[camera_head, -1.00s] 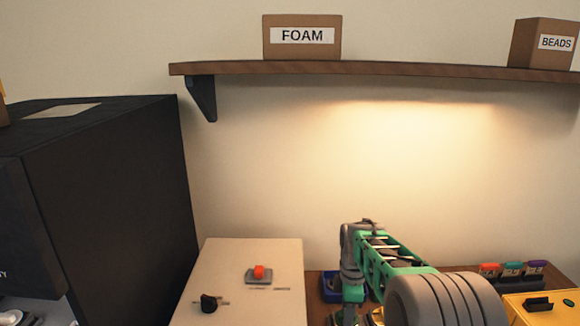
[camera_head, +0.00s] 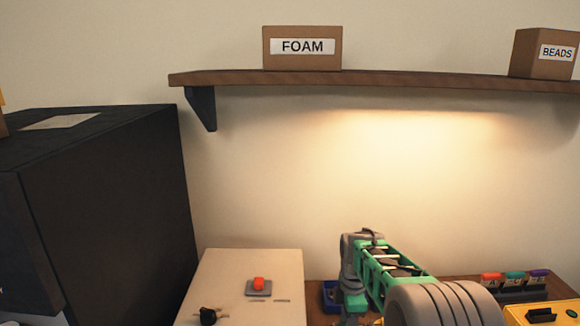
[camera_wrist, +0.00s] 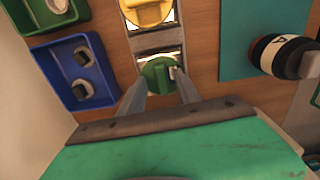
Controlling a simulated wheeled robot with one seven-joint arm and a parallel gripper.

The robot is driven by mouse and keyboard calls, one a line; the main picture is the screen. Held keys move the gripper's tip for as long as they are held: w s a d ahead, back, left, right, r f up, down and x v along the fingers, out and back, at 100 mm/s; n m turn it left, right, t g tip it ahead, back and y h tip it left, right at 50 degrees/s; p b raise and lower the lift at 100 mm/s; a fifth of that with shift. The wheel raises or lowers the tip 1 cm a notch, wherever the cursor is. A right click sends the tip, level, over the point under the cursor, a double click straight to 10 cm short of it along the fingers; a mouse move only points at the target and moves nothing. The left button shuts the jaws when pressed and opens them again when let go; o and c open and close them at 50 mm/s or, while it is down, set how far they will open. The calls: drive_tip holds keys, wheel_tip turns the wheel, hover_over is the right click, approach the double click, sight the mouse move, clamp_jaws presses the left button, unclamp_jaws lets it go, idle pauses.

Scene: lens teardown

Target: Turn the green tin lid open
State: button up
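The green tin lid (camera_wrist: 158,76) is round with a raised grip across it, and sits in a metal holder in the middle of the wrist view. My gripper (camera_wrist: 161,84) is open, its two fingers pointing at the lid from the near side, one to each side of it. I cannot tell whether the fingers touch the lid. In the head view my arm hides the lid and my gripper.
A yellow lid (camera_wrist: 146,10) sits beyond the green one. A blue tray (camera_wrist: 101,61) with small dark parts lies left, a green tray (camera_wrist: 47,14) behind it. A black-and-white cylinder (camera_wrist: 280,56) lies on a teal mat (camera_wrist: 236,55) at right.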

drive_tip(key=shift+s+r+p, duration=0.2)
drive_tip(key=shift+r+p, duration=1.85)
drive_tip(key=shift+r, duration=1.25)
wheel_tip(320, 180, up, 6)
drive_tip(key=p, duration=0.4)
